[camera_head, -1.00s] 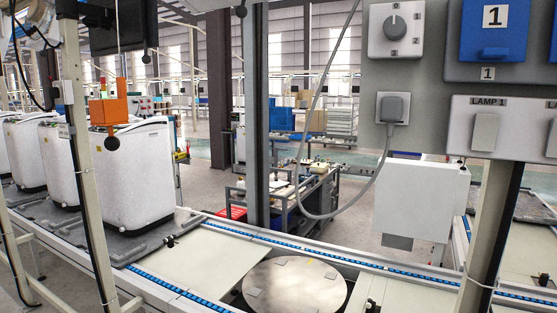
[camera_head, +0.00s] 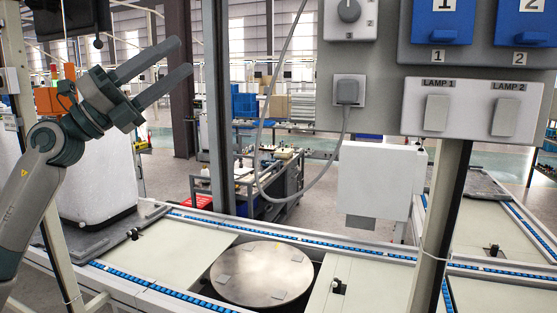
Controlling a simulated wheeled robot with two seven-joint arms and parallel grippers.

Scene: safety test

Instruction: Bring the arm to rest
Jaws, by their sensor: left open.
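My left arm comes in from the left edge and is bent upward. Its gripper (camera_head: 186,58) is raised, with two dark fingers spread apart and pointing up to the right. Nothing is between the fingers. The gripper is in front of the factory hall background, left of the grey control panel (camera_head: 388,82) and apart from it. My right arm and right gripper are out of view.
The panel carries a rotary knob (camera_head: 349,10), a plugged socket (camera_head: 347,91), blue switches (camera_head: 443,22) and two lamp switches (camera_head: 436,113). A white box (camera_head: 378,180) hangs below. A conveyor with a round metal plate (camera_head: 262,272) runs across the front. White machine casings stand left.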

